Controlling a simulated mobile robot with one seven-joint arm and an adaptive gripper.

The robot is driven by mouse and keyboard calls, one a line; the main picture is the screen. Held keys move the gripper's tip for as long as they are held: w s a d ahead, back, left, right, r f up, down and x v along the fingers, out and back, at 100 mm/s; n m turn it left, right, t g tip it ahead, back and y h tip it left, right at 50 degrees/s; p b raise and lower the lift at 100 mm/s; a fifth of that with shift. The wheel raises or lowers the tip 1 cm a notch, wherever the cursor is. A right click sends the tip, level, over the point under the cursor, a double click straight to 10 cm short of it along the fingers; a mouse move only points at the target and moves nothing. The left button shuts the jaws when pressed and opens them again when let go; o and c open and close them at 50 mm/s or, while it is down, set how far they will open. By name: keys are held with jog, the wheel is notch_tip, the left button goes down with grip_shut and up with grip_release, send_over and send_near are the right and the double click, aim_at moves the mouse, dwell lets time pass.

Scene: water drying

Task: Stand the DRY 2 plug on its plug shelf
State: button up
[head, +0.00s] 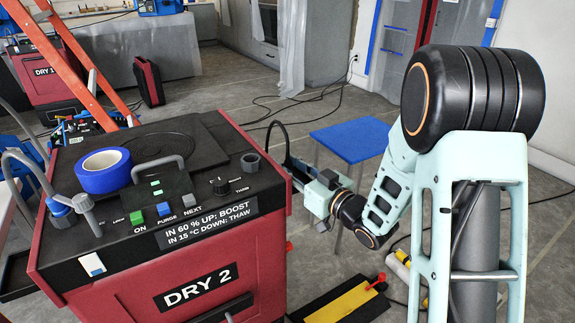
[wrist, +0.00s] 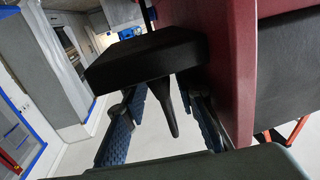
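The DRY 2 unit (head: 190,285) is red with a black top, and its red side panel (wrist: 233,60) fills the right of the wrist view. My gripper (head: 299,172) is beside its right side. In the wrist view my gripper (wrist: 162,125) has its two blue-padded fingers apart. A black block (wrist: 140,62) lies beyond the fingers, close to the red panel. A tapered black piece (wrist: 167,108) runs from it into the gap between the fingers, with floor showing beside it. I cannot tell whether the block is the plug or its shelf. A black cord (head: 272,133) arches beside the unit.
A blue-topped table (head: 350,139) stands behind my gripper. Blue tape (head: 103,171) lies on the unit's top. A black and yellow mat (head: 342,302) is on the floor below my arm. DRY 1 (head: 45,80) and an orange ladder (head: 88,70) stand at left. Cords cross the floor.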

jog(key=p+v, duration=0.1)
jog(key=v, duration=1.1)
jog(key=shift+r, duration=0.15)
